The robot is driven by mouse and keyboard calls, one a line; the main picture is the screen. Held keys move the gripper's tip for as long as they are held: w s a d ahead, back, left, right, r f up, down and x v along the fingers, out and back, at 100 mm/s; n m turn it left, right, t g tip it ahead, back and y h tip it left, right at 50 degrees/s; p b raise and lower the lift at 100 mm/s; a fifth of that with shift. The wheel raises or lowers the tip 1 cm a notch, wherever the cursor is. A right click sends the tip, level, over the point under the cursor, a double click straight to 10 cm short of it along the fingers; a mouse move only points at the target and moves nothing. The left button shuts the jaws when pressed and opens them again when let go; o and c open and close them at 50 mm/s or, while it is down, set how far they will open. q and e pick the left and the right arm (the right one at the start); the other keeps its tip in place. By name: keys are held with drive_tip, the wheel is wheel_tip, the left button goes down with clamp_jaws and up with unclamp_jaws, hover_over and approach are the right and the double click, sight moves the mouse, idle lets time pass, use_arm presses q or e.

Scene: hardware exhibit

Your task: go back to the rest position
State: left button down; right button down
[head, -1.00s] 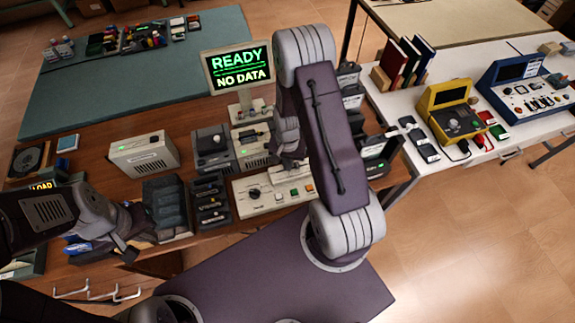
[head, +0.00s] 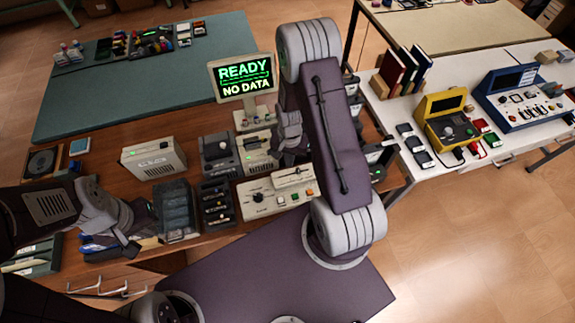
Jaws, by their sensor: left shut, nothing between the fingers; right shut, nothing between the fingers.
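My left gripper (head: 133,248) is at the lower left, over the front edge of the brown desk (head: 120,190), beside a dark tray (head: 174,205). It is shut and empty. My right arm rises at the centre and folds back down. My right gripper (head: 284,158) is partly hidden behind that arm, above the desk near the cream control panel (head: 262,203). It is shut and holds nothing.
A monitor (head: 243,78) reading "READY NO DATA" stands behind the panel. A beige box (head: 153,158) and dark modules stand on the desk. At right, a white table (head: 480,75) holds yellow and blue devices. The floor at lower right is clear.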

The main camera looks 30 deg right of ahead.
drive_tip(key=w+a+r+n+t+b, duration=0.2)
drive_tip(key=w+a+r+t+b, duration=0.1)
drive_tip(key=w+a+r+b, duration=0.25)
drive_tip(key=s+a+r+n+g+b, duration=0.1)
drive_tip(key=s+n, duration=0.5)
drive_tip(key=s, duration=0.7)
wheel_tip(320, 180, up, 2)
drive_tip(key=shift+a+r+g+b, duration=0.1)
drive_tip(key=shift+a+g+b, duration=0.3)
drive_tip(key=shift+a, duration=0.05)
drive_tip(key=shift+s, duration=0.3)
drive_tip(key=shift+w, duration=0.15)
